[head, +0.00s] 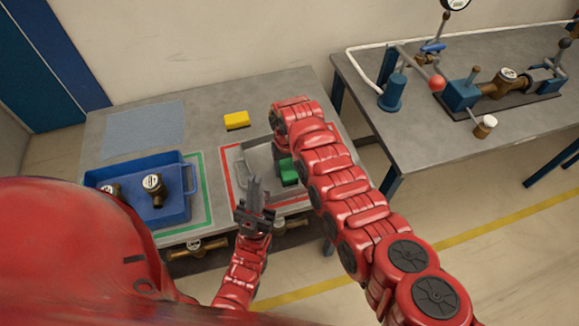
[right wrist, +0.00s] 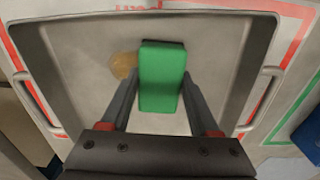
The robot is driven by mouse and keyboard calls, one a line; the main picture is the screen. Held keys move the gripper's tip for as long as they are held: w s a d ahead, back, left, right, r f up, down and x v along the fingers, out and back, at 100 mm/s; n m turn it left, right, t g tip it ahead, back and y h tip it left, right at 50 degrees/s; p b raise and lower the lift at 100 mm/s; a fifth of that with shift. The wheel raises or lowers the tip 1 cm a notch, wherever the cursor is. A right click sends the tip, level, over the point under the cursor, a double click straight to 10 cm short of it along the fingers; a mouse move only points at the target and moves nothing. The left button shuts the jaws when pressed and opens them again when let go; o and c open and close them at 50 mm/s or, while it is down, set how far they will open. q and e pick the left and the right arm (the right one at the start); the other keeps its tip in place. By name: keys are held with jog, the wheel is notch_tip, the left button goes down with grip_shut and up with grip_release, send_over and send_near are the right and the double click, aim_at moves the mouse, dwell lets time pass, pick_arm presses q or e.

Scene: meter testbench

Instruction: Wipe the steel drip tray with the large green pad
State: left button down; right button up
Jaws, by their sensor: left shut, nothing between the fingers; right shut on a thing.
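The large green pad (head: 289,172) is on or just above the steel drip tray (head: 258,160), towards its right side in the head view. My right gripper (right wrist: 160,95) is shut on the pad (right wrist: 163,72), one finger on each side, in the right wrist view. The tray (right wrist: 75,62) fills most of that view, and a brownish stain (right wrist: 123,65) shows on its floor beside the pad. My right arm hides part of the tray in the head view. My left gripper (head: 254,184) is shut and empty, in front of the tray's near left part.
A yellow pad (head: 236,120) lies behind the tray. A blue bin (head: 160,205) with brass meters stands to the left inside a green outline. A blue-grey mat (head: 144,130) lies at the back left. A second bench (head: 450,120) with fittings stands to the right.

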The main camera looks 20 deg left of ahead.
jog(key=w+d, duration=0.2)
jog(key=shift+w+d+f+b, duration=0.1)
jog(key=shift+d+b, duration=0.2)
jog(key=shift+b, duration=0.05)
jog(key=shift+w+d+r, duration=0.1)
jog(key=shift+d+r, duration=0.05)
jog(key=shift+r, duration=0.05)
jog(key=shift+s+a+f, duration=0.1)
jog(key=shift+s+a, duration=0.5)
jog(key=shift+a, duration=0.15)
jog(key=shift+s+a, duration=0.55)
jog(key=shift+a, duration=0.2)
jog(key=shift+r+p, duration=1)
jog(key=shift+r, duration=2)
jog(key=shift+r, duration=0.1)
